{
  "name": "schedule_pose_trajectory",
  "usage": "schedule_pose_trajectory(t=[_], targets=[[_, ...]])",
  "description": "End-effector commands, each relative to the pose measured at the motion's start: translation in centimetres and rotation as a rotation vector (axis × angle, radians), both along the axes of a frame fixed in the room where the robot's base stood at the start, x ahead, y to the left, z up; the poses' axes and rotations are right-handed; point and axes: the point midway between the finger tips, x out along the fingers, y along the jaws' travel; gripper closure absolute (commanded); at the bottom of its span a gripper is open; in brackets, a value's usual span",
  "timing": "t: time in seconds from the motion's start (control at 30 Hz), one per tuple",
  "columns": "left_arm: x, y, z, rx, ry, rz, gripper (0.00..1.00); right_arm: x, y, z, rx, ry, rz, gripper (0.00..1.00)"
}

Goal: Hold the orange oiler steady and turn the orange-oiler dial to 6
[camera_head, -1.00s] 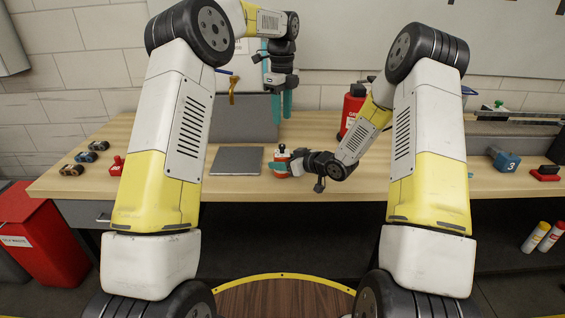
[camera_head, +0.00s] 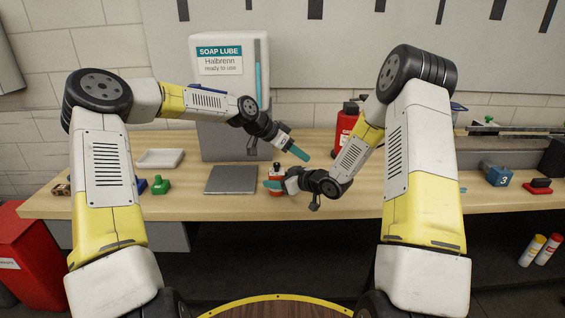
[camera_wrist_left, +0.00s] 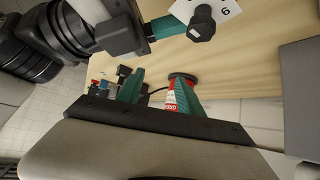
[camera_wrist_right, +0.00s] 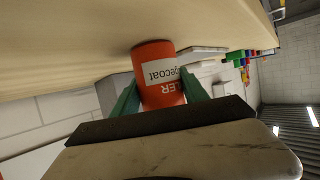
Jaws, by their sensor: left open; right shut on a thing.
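The orange oiler (camera_head: 275,187) stands at the table's front edge in the head view, with a dark knob on top. My right gripper (camera_head: 274,184) is shut around its body from the right; the right wrist view shows the orange body (camera_wrist_right: 160,72) between both teal fingers (camera_wrist_right: 160,95). In the left wrist view the black dial knob (camera_wrist_left: 202,24) sits on a white numbered plate (camera_wrist_left: 226,8) where a 6 shows. What the knob points to is unclear. My left gripper (camera_head: 299,151) is open and empty, above and just right of the oiler, fingers slanting down-right, apart from the knob.
A grey plate (camera_head: 231,180) lies left of the oiler, with a white soap-lube dispenser (camera_head: 232,100) behind it. A red bottle (camera_head: 346,125) stands behind my right forearm. A white tray (camera_head: 161,158) and a green block (camera_head: 161,185) are at the left.

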Motion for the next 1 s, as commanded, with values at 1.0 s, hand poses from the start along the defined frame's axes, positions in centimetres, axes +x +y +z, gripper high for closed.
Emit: schedule_pose_trajectory(t=[1.0], targets=[[-6.6,11.9,-3.7,-0.577,-0.476,0.359,0.57,0.0,0.0,0.1,0.001,-0.002,0.0,1.0]])
